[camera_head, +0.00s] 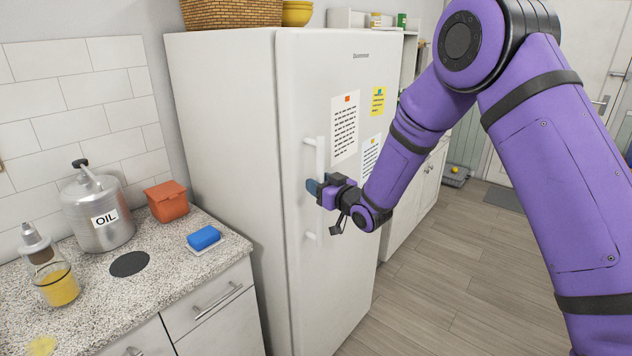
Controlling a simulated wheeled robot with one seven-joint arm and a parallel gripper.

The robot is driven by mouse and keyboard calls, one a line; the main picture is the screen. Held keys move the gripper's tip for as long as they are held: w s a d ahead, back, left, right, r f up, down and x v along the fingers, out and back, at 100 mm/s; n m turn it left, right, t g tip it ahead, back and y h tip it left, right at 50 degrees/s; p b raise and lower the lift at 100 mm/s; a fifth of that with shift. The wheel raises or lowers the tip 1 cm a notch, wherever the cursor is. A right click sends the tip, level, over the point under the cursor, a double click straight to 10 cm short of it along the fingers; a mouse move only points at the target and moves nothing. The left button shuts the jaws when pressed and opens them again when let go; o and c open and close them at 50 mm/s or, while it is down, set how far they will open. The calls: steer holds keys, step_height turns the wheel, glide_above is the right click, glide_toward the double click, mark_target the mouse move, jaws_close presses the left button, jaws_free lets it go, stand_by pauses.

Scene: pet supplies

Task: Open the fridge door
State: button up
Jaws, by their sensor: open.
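The white fridge (225,150) stands in the middle of the view, with its door (345,270) facing right and forward. The door looks shut. A white vertical handle (320,158) is mounted near the door's left edge. My gripper (317,188) is at the handle's middle, with its fingers pointing left. The jaws are open, and they appear to be around or just beside the handle; I cannot tell if they touch it. My gripper hides the middle of the handle. Paper notes (344,128) are on the door above and right of the handle.
A basket (230,12) and yellow bowls (297,13) sit atop the fridge. Wooden floor (450,270) lies open at the right.

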steer(key=shift+x, duration=1)
jaws_close()
